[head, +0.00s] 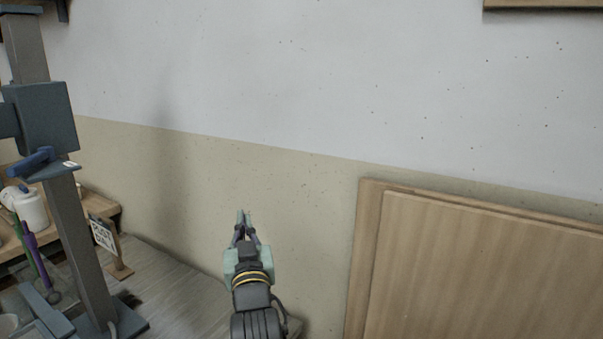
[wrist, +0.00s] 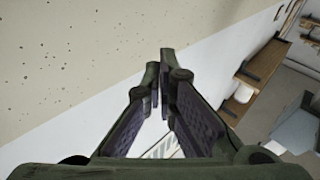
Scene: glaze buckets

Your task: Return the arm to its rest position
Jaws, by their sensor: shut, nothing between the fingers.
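My gripper (head: 244,218) stands at the lower middle of the head view, pointing up and away in front of the beige lower wall. In the wrist view my gripper (wrist: 161,75) shows the fingers closing to a point, with the speckled wall beyond. My arm runs down out of the bottom of the head view. No glaze bucket can be made out clearly.
Wooden panels (head: 480,270) lean against the wall at the right. A dark metal stand (head: 85,235) rises at the left, beside a wooden bench with a white jar (head: 32,210) and a small sign (head: 103,234). Shelves (wrist: 262,65) show at the right of the wrist view.

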